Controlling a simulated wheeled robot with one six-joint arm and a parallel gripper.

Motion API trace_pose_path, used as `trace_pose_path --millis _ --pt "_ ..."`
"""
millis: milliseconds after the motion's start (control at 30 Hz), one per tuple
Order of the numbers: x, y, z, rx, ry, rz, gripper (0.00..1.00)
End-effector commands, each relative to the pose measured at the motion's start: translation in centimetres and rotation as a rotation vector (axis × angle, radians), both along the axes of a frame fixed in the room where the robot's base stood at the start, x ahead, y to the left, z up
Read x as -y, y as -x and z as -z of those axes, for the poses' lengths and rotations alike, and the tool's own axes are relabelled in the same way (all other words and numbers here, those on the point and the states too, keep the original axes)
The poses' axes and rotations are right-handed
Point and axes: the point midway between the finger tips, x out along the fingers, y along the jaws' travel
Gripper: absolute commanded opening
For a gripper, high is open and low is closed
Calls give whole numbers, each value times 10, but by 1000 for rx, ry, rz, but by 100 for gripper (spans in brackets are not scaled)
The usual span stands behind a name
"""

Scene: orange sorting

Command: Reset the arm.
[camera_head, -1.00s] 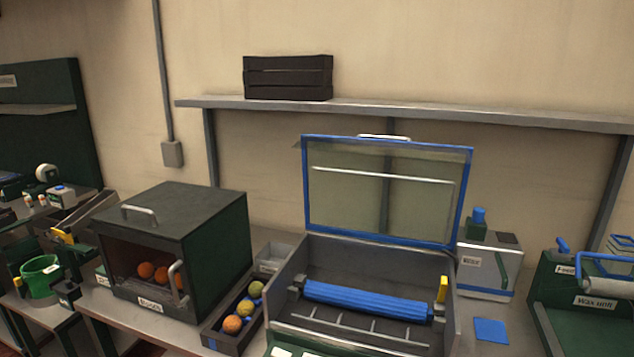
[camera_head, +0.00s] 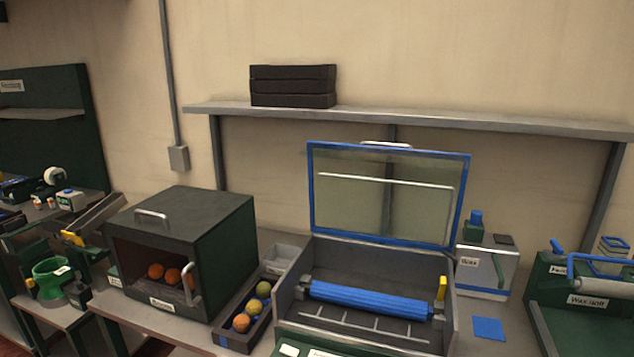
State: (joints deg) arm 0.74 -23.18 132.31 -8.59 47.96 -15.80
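Neither my arm nor my gripper is in the head view, so its pose and opening are hidden. The view shows a workbench. A dark green box (camera_head: 225,262) with a glass front holds several oranges (camera_head: 172,272). A narrow tray (camera_head: 231,341) in front of its right side holds a few orange and yellow-green fruits (camera_head: 241,321). A grey machine (camera_head: 447,330) with a blue roller (camera_head: 370,299) stands right of it. Its blue-framed clear lid (camera_head: 388,200) is raised.
A shelf (camera_head: 420,116) with a black crate (camera_head: 292,86) runs along the wall. A white wax container (camera_head: 485,268), a blue pad (camera_head: 488,328) and a green wax unit (camera_head: 580,315) stand at right. A green bucket (camera_head: 50,282) and small items are at left.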

Motion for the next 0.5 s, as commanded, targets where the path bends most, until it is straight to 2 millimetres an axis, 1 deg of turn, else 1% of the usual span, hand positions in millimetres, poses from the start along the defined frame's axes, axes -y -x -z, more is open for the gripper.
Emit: trace_pose_path --millis 33,500 --pt "0 -2 -3 5 8 -16 44" --pt "-4 -8 -1 -29 -1 -36 44"
